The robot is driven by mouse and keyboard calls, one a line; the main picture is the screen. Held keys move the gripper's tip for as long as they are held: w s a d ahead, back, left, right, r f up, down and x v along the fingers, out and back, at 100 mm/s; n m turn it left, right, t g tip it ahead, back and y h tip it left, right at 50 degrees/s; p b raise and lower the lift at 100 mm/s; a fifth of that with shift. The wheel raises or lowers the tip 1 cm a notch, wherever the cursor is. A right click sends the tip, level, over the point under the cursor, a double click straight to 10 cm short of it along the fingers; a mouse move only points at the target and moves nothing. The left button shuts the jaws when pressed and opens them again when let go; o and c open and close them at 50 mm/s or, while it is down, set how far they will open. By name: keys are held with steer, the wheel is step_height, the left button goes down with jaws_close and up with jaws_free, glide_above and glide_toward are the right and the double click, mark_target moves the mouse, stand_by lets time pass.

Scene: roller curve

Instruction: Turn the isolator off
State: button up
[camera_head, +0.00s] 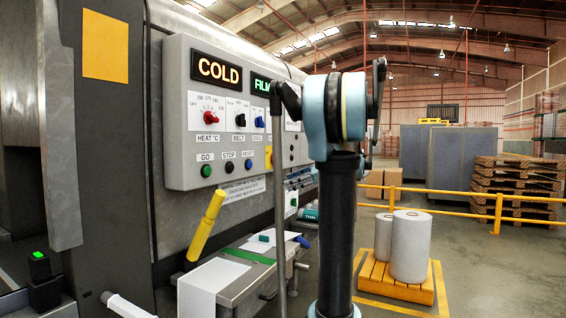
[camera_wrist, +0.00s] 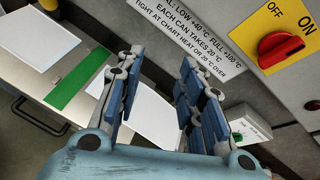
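The isolator is a red rotary knob (camera_wrist: 279,49) on a yellow plate marked OFF and ON, at the upper right of the wrist view. The knob's raised bar slants up to the right, its right end below the word ON. In the head view a sliver of yellow plate (camera_head: 268,157) shows on the grey control panel, mostly hidden by my arm. My gripper (camera_wrist: 162,65) is open and empty, its two blue-padded fingers apart. It is left of and below the knob in the wrist view, not touching it. In the head view my arm largely hides the gripper.
The grey control panel (camera_head: 180,150) also carries knobs and buttons. A yellow handle (camera_head: 206,225) juts out below it. A work surface with a green strip (camera_wrist: 79,80) and white sheets lies below. A small box with a green button (camera_wrist: 238,138) is right of my gripper.

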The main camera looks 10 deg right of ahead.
mark_target(277, 159)
steer(key=w+d+r+m+t+y, duration=0.3)
steer(key=w+d+r+m, duration=0.4)
steer(key=w+d, duration=0.4)
steer(key=w+a+n, duration=0.1)
steer(key=w+a, duration=0.7)
steer(key=a, duration=0.4)
steer(key=shift+w+a+r, duration=0.25)
steer(key=shift+w+r, duration=0.05)
steer(key=shift+r, duration=0.1)
